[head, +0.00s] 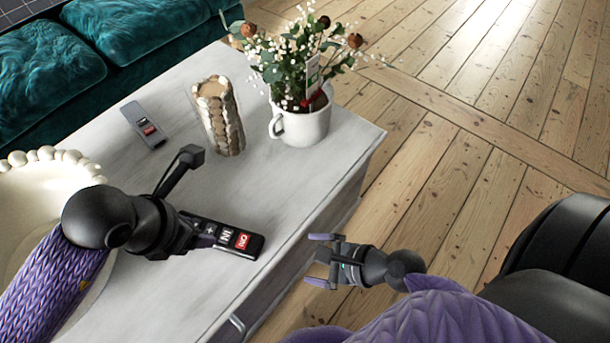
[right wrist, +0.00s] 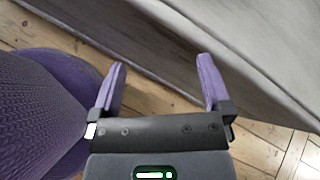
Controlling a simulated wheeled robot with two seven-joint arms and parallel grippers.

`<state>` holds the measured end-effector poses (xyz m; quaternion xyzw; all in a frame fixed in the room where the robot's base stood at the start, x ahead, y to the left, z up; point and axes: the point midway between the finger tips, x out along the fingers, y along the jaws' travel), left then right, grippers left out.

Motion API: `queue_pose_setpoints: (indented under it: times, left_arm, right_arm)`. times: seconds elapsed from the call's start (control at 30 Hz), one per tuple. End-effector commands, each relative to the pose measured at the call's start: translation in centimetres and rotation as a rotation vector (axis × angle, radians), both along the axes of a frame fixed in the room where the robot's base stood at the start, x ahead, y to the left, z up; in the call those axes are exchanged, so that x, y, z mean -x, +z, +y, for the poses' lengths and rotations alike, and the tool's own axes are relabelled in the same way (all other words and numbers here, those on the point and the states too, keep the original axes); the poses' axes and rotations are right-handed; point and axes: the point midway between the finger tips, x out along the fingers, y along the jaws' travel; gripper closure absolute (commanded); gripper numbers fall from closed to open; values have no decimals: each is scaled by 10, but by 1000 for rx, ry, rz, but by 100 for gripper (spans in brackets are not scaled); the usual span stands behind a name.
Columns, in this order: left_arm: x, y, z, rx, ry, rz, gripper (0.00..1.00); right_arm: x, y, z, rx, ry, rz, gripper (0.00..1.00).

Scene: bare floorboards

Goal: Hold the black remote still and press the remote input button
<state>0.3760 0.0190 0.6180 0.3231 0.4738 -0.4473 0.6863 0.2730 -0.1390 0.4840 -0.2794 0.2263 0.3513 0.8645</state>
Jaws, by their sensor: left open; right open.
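The black remote (head: 238,241) lies on the grey-white table near its front edge. A red button and white-marked buttons show on its right end. My left gripper (head: 205,232) is over the remote's left end and hides that part. It is open, and I cannot tell whether it touches the remote. My right gripper (head: 325,262) is open and empty, off the table's front edge and to the right of the remote. In the right wrist view its two purple fingers (right wrist: 160,85) stand apart with nothing between them.
The table (head: 300,180) also holds a grey remote (head: 144,126), a stone-like candle (head: 219,115), a white mug of flowers (head: 302,122) and a cream beaded bowl (head: 30,185). A teal sofa (head: 110,50) stands behind.

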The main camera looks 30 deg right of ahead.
Motion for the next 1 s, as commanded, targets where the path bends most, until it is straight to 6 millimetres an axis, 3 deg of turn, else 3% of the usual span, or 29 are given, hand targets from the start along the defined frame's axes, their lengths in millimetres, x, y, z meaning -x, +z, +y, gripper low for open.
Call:
queue_pose_setpoints:
  times: [0.1, 0.27, 0.47, 0.8, 1.0]
  left_arm:
    - [0, 0, 0, 0, 0, 0, 41]
    - [0, 0, 0, 0, 0, 0, 41]
    - [0, 0, 0, 0, 0, 0, 41]
    - [0, 0, 0, 0, 0, 0, 41]
    - [0, 0, 0, 0, 0, 0, 41]
  right_arm:
    - [-12, 43, 23, -274, -89, 18, 0]
    - [-16, 66, 34, -424, -127, 42, 0]
    - [-26, 62, 42, -432, -130, 43, 0]
    - [-76, 34, 85, -429, -131, 43, 0]
    - [-86, 28, 94, -427, -129, 44, 0]
